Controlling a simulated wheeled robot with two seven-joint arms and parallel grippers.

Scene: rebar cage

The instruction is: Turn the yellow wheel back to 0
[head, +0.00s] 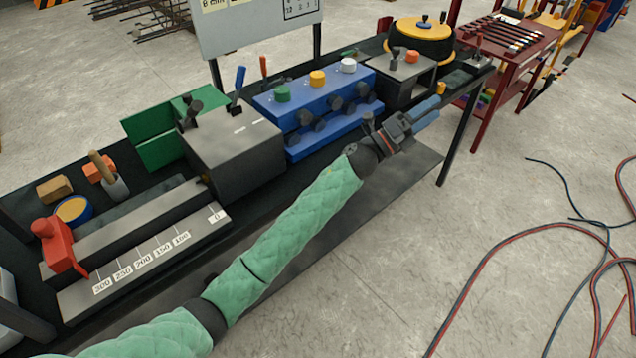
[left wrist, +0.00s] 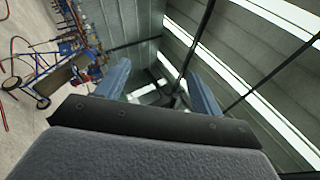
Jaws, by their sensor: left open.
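A large yellow wheel (head: 421,29) with a dark lower rim lies flat at the far right end of the dark bench. Small dark-blue pegs stand on its top. I cannot read a 0 mark on it. My left gripper (head: 432,112) is in front of the bench's right part, below and nearer than the wheel and apart from it. Its two blue fingers also show in the left wrist view (left wrist: 160,92), spread with nothing between them. My right gripper is not in view.
A red tool table (head: 490,58) stands behind right. Hoses (head: 490,255) lie on the floor at right.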

